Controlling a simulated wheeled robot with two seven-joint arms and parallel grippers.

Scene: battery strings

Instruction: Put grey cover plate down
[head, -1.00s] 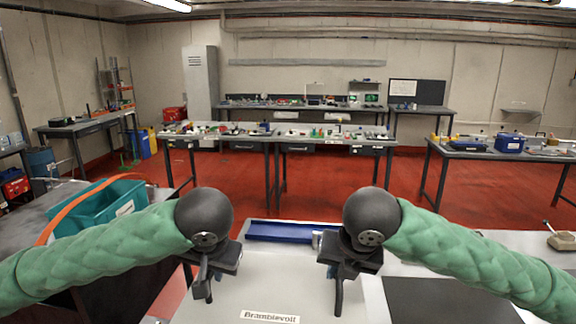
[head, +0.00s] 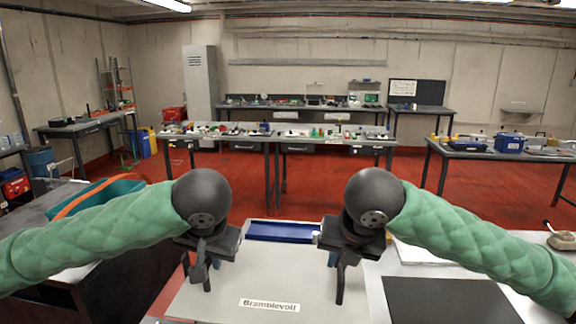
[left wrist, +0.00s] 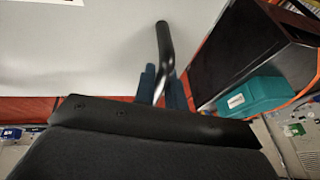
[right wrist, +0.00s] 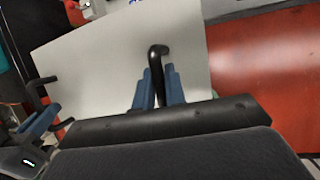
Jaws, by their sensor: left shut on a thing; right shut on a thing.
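The grey cover plate (head: 225,284) carries a label reading "Bramblevolt" and lies across the lower middle of the head view. My left gripper (head: 207,283) is shut on the handle (left wrist: 164,45) at the plate's left side. My right gripper (head: 337,285) is shut on the other handle (right wrist: 158,62) at its right side. The plate also shows in the left wrist view (left wrist: 70,45) and the right wrist view (right wrist: 110,60). I cannot tell whether its underside touches anything.
A blue tray (head: 280,232) lies just beyond the plate. A dark mat (head: 450,305) lies on the light worktop to the right. A teal crate (head: 85,202) stands at the left, partly behind my left arm. Red floor separates this area from the far benches.

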